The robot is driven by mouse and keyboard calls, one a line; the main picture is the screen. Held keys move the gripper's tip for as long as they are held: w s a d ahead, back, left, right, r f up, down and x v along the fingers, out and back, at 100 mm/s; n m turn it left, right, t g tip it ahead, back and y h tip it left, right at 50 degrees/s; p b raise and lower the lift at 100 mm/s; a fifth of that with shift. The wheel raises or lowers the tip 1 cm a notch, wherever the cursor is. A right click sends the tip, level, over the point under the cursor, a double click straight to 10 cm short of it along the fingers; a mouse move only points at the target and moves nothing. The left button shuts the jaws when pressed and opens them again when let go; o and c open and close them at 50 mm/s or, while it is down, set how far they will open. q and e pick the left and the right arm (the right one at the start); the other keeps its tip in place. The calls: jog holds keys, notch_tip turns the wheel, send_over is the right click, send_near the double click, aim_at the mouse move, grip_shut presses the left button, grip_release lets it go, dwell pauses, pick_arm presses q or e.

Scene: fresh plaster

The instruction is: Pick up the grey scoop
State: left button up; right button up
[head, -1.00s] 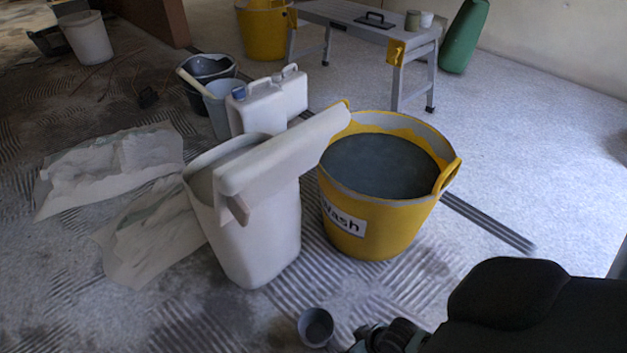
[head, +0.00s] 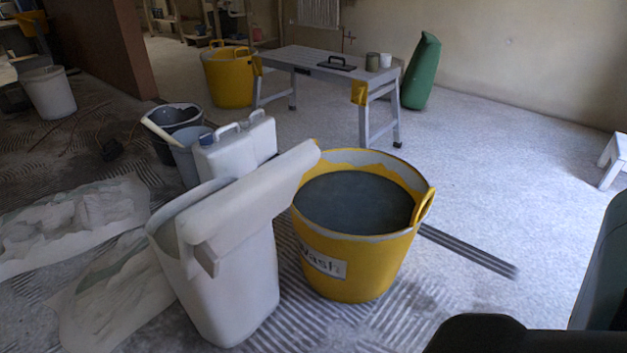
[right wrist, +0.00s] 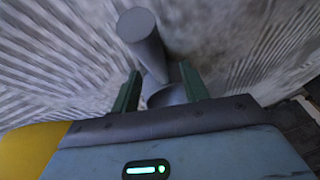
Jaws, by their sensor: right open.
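The grey scoop (right wrist: 142,35) shows in the right wrist view. A rounded grey cylinder stands out beyond my fingertips, and a grey curved part lies lower, between the finger bases. My right gripper (right wrist: 160,72) is open, with its two green fingers on either side of the scoop. I cannot tell whether either finger touches it. The scoop and my right gripper are outside the head view, where only dark parts of my arm show at the lower right. My left gripper is in neither view.
A yellow wash tub (head: 375,265) of dark liquid stands beside a tall white bin (head: 235,290) with a pale board across it. White canisters (head: 225,158), buckets (head: 180,115) and a grey work bench (head: 310,58) stand behind. Open floor lies to the right.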

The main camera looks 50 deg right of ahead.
jog(key=b+x, duration=0.1)
jog(key=x, duration=0.1)
jog(key=shift+w+a+f, duration=0.1)
jog(key=shift+f, duration=0.2)
jog(key=c, duration=0.6)
jog(key=shift+r, duration=0.1)
grip_shut()
jog(key=shift+r, duration=0.1)
